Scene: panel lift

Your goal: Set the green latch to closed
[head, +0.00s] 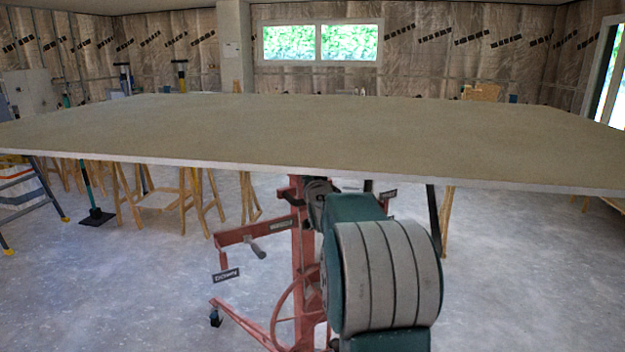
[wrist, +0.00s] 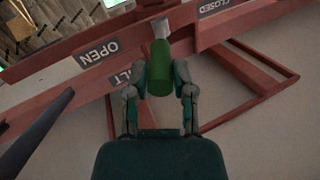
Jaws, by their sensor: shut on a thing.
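In the wrist view the green latch (wrist: 161,78) is a green cylindrical grip on a short grey lever, in front of the red lift frame. My gripper (wrist: 160,70) is shut on the green grip, one finger on each side. An OPEN label (wrist: 99,51) lies left of the lever, and a CLOSED label (wrist: 217,7) lies to its upper right. The lever stands between the two labels. A label reading partly "LT" is partly hidden by a finger. In the head view my arm hides the latch and the gripper.
A large flat panel (head: 300,130) lies across the red lift (head: 297,262). The lift has a crank arm (head: 257,248) at left and a wheel below. Wooden trestles (head: 200,195) and a stepladder (head: 30,190) stand behind at left. Grey floor is open at both sides.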

